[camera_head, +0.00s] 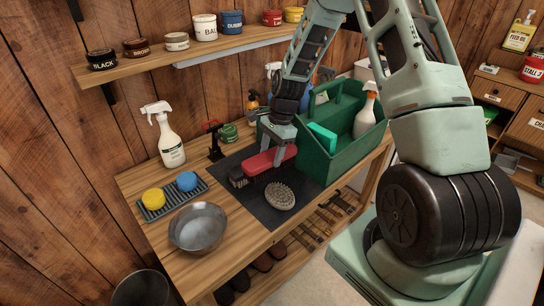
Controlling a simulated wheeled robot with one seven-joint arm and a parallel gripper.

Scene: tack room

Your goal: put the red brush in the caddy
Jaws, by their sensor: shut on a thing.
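A red brush (266,161) with a long red body is on or just above the dark mat (262,207) on the wooden bench; I cannot tell whether it touches the mat. My gripper (279,156) points down and is shut on the red brush, its fingers around the body. The green caddy (347,163) stands to the right of the gripper, with a tall handle panel. A white spray bottle (366,110) and a bright green item (322,137) are in it. Part of the caddy's back is hidden by my arm.
An oval bristled brush (280,196) lies on the mat in front. A metal bowl (199,228), a tray (173,197) with yellow and blue sponges, and a spray bottle (164,136) stand to the left. A small dark brush head (238,178) is beside the red brush. A shelf (180,55) with tins hangs above.

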